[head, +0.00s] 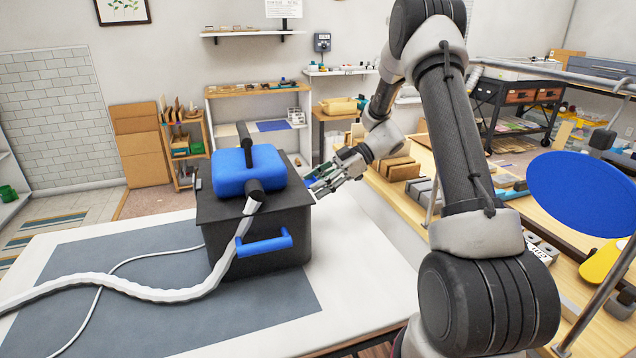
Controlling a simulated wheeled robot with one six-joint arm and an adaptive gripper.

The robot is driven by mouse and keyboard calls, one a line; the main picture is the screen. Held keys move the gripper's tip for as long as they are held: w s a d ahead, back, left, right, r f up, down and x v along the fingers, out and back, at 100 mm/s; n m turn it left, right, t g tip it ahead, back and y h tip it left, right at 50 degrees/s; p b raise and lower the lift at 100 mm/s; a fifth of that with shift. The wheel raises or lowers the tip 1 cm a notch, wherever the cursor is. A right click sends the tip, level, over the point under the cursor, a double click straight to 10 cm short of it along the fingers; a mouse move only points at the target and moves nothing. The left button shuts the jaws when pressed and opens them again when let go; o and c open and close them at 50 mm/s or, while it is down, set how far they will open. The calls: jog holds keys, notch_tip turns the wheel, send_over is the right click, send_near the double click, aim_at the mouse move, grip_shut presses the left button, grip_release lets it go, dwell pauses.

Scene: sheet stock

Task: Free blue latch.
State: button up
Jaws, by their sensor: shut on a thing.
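A black box (225,232) stands on a grey mat on the white table. A rounded blue housing (230,182) with a black bar handle sits on its lid. A blue U-shaped handle (264,243) is on the front face. A small blue part, seemingly the blue latch (309,182), shows at the box's right side, mostly hidden by my fingers. My gripper (316,188) comes in from the right, close against that side, and is shut on this blue part. The exact contact is too small to see clearly.
A white ribbed hose (130,287) runs from the box's front across the grey mat (110,250) to the left, with a thin white cable (90,300). A wooden bench (395,180) with several blocks stands on the right. The table's left side is mostly clear.

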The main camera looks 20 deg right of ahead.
dwell(0.3)
jog(key=o, duration=1)
jog(key=shift+o, duration=0.2)
jog(key=v, duration=1.2)
